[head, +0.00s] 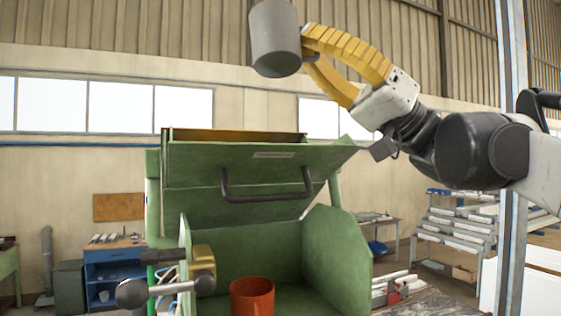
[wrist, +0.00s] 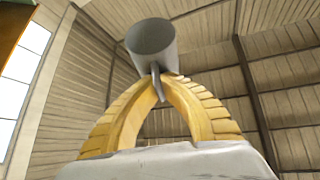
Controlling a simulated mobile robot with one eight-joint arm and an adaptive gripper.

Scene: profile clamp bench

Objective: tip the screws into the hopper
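My gripper (head: 306,46) is raised at the top of the head view, its yellow ribbed fingers closed on the handle of a grey mug (head: 274,40). In the wrist view the mug (wrist: 152,44) shows beyond the fingertips, its handle between them. The mug is slightly tilted and hangs in the air, apart from the machine. No screws show, and I cannot see what is in the mug. The hopper (head: 235,150) appears to be the green trough on top of the machine, below the mug, with an orange-brown inner wall. Its floor is hidden.
A black bar handle (head: 266,196) sticks out from the machine's front. An orange mug (head: 252,296) stands in the green bay (head: 335,255) below. A blue bench (head: 105,270) is at left, and a rack of profiles (head: 460,230) at right. The air around the held mug is clear.

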